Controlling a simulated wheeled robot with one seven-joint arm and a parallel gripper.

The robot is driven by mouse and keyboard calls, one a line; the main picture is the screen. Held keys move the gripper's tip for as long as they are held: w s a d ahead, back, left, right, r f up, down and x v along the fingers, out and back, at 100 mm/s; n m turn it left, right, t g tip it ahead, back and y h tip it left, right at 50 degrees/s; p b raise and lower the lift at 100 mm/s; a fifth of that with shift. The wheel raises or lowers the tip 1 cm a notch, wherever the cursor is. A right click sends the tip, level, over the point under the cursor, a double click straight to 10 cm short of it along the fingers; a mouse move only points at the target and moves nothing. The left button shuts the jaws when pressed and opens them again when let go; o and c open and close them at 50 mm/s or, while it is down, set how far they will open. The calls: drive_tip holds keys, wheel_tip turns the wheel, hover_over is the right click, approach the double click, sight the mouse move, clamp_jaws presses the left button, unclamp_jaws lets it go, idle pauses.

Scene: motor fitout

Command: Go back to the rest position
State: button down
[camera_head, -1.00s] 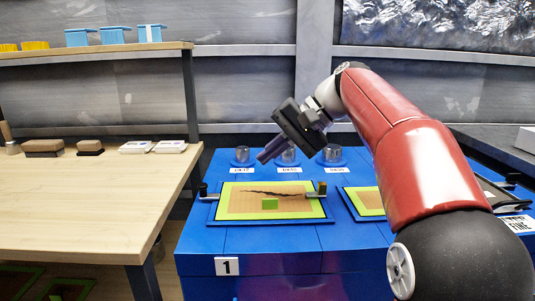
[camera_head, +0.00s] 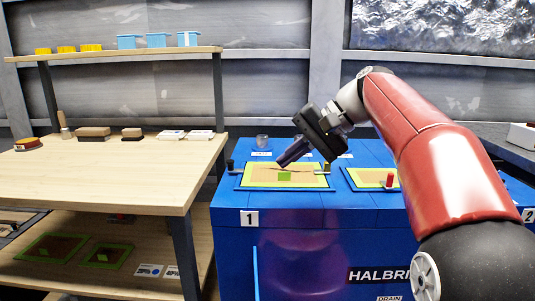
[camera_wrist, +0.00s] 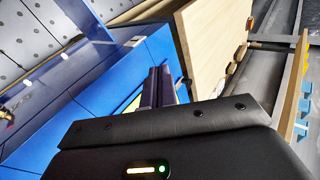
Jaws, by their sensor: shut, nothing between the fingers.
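My gripper (camera_head: 282,162) is in the air over the blue cabinet (camera_head: 300,212), above the back edge of the framed panel (camera_head: 258,178) at station 1, as seen in the head view. It is shut and empty, with its fingers pointing down and to the left. The fingers also show close together in the wrist view (camera_wrist: 158,88). My red arm reaches in from the right. The gripper hides part of the panel and whatever stands behind it.
A wooden workbench (camera_head: 90,178) with a shelf (camera_head: 120,53) stands to the left, holding blocks, blue bins and yellow pieces. A second framed panel (camera_head: 372,179) lies to the right on the cabinet. A metal cylinder (camera_head: 262,141) stands at the back.

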drive_tip(key=s+d+f+n+t+h, duration=0.1)
drive_tip(key=s+d+f+h, duration=0.3)
drive_tip(key=s+f, duration=0.7)
drive_tip(key=s+d+f+n+t+h, duration=0.1)
drive_tip(key=s+d+f+h, duration=0.4)
drive_tip(key=s+f, duration=0.7)
drive_tip(key=shift+s+d+t, duration=0.9)
drive_tip(key=shift+s+d, duration=0.05)
drive_tip(key=shift+s, duration=0.1)
drive_tip(key=shift+w+r, duration=0.1)
drive_tip(key=shift+r, duration=0.05)
